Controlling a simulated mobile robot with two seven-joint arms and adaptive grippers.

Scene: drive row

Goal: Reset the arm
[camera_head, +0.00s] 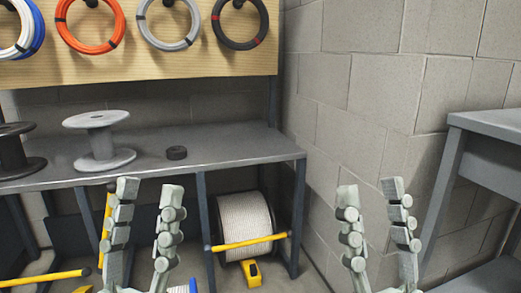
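My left gripper (149,192) is at the lower left of the head view. Its two grey, jointed fingers point up and stand apart, with nothing between them. It is in front of the grey workbench (225,148). My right gripper (371,194) is at the lower right, in front of the block wall. Its fingers also point up, apart and empty. The arm links below both grippers are cut off by the bottom edge of the picture.
Coiled cables hang on a wooden board (150,68). A large cable drum (245,222) and yellow tool (251,272) are below. Another table (490,123) is right.

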